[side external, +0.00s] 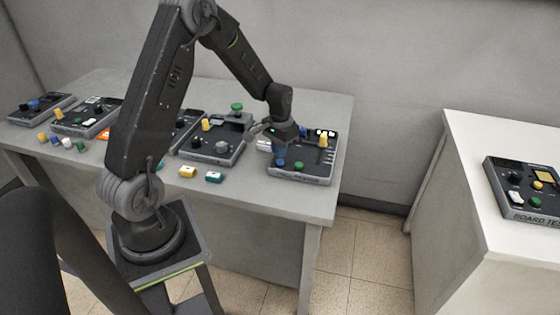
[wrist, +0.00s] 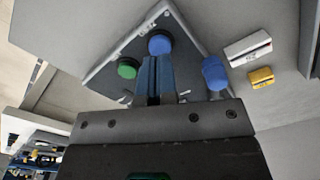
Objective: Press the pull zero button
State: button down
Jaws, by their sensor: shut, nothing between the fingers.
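My gripper (side external: 279,151) is above the left part of the rightmost control board (side external: 302,178) on the grey table. In the wrist view its blue fingers (wrist: 155,82) are together and empty. Their tips are just short of or against a round blue button (wrist: 160,45); I cannot tell if they touch. The blue button also shows in the side view (side external: 281,162). A green button (wrist: 127,68) sits beside it, also in the side view (side external: 299,166). No button label is readable.
More boards stand to the left, one with a green mushroom button (side external: 237,107). A blue knob-like piece (wrist: 214,73) is right of my fingers. Another board (side external: 525,190) is on the white table.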

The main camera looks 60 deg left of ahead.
aim_at(280, 161)
jog(key=shift+f, duration=0.35)
jog(key=shift+f, duration=0.9)
dwell(0.3)
jog(key=shift+r, duration=3.15)
jog(key=s+d+r+m+t, duration=0.1)
jog(key=s+d+r+t, duration=0.1)
jog(key=s+d+r, duration=0.5)
jog(key=s+d+r+m+t, duration=0.1)
jog(key=s+d+r+t, duration=0.15)
jog(key=d+r, duration=0.7)
jog(key=s+d+r+m+t, duration=0.1)
jog(key=s+d+r, duration=0.2)
jog(key=s, duration=0.6)
jog(key=shift+d, duration=0.6)
